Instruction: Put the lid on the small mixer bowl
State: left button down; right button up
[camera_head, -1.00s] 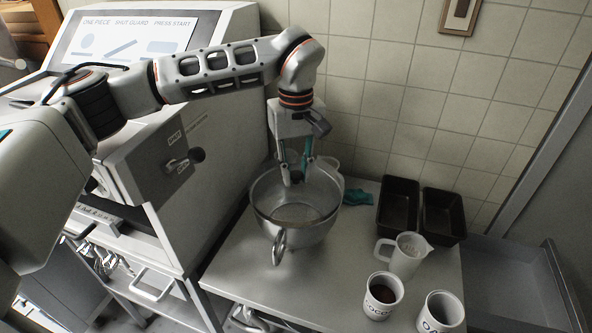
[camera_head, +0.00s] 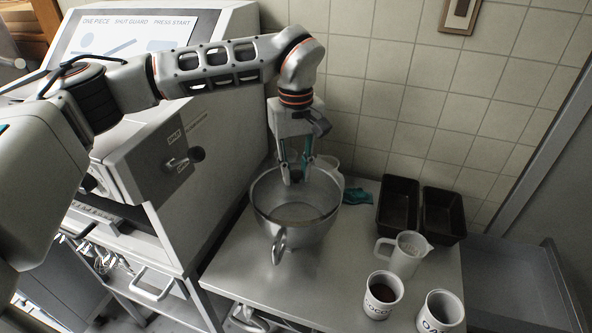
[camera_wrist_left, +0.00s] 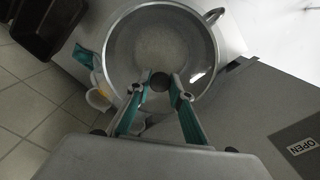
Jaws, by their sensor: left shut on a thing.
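The small mixer bowl (camera_head: 312,232), steel with a side handle, stands upright on the metal table. It also shows in the left wrist view (camera_wrist_left: 207,75). My left gripper (camera_head: 296,178) points down over the bowl. In the left wrist view its fingers (camera_wrist_left: 158,88) are shut on a dark round knob (camera_wrist_left: 160,81). The knob seems to belong to a see-through lid (camera_wrist_left: 155,48), hard to make out against the bowl. I cannot tell whether the lid touches the rim or hovers just above it. My right gripper does not show.
A grey machine (camera_head: 150,170) with a knobbed guard stands close to the bowl's left. Dark baking tins (camera_head: 398,205), a clear jug (camera_head: 408,255) and two labelled cups (camera_head: 381,297) stand right. A teal cloth (camera_head: 357,196) lies behind. The table front (camera_head: 300,290) is clear.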

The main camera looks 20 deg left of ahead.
pick_arm(q)
jog(key=shift+f, duration=1)
dwell(0.5)
jog(key=c, duration=1.4)
grip_release()
jog(key=shift+r, duration=0.1)
jog(key=shift+r, duration=3.9)
jog(key=shift+s, duration=0.1)
